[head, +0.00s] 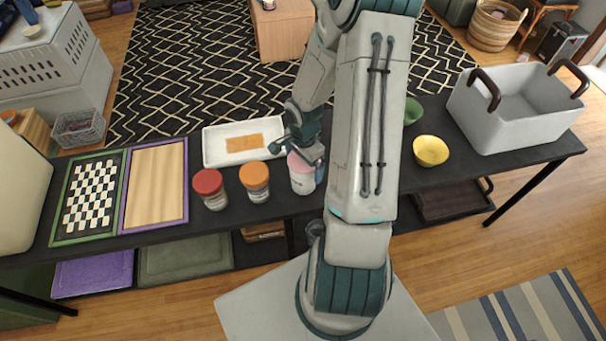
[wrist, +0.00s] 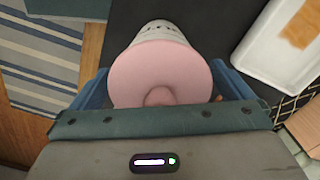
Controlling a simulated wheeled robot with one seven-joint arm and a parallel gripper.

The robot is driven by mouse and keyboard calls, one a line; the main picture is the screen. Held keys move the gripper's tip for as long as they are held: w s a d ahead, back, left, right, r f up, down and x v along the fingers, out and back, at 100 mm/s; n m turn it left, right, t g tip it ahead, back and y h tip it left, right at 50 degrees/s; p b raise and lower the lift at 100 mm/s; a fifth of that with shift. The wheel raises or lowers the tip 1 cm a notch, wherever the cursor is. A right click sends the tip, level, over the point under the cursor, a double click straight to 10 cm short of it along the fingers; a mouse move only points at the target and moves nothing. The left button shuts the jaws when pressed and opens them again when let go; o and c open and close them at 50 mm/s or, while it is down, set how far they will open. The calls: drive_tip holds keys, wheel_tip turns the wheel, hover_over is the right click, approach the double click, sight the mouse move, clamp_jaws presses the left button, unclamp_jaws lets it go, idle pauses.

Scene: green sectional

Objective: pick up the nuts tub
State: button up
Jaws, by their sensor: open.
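A white tub with a pink lid (head: 302,180) stands on the dark table, partly covered by my arm. In the wrist view this pink-lidded tub (wrist: 158,72) lies between the fingers of my gripper (wrist: 162,88). The blue fingers are open, one on each side of it; I cannot tell whether they touch it. In the head view my gripper (head: 308,155) is at the tub's upper part. Lettering on the tub is not readable. An orange-lidded tub (head: 255,182) and a red-lidded tub (head: 210,190) stand to its left. I cannot read which label says nuts.
A white tray (head: 214,148) with a tan slab lies behind the tubs. A framed wooden board (head: 155,185) and a checkered board (head: 90,197) lie left. A yellow bowl (head: 431,151), green bowl (head: 412,110) and large grey bin (head: 510,118) are right of my arm.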

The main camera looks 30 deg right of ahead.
drive_tip(key=c, duration=1.5)
drive_tip(key=shift+r, duration=0.1)
wheel_tip(320, 180, up, 9)
drive_tip(key=shift+w+r, duration=0.1)
drive_tip(key=shift+r, duration=0.25)
drive_tip(key=shift+r+n+p, duration=0.15)
drive_tip(key=shift+n+p, duration=0.2)
drive_tip(key=shift+n, duration=0.25)
drive_tip(key=n+p, duration=0.1)
drive_tip(key=n, duration=0.2)
drive_tip(key=shift+n, duration=0.8)
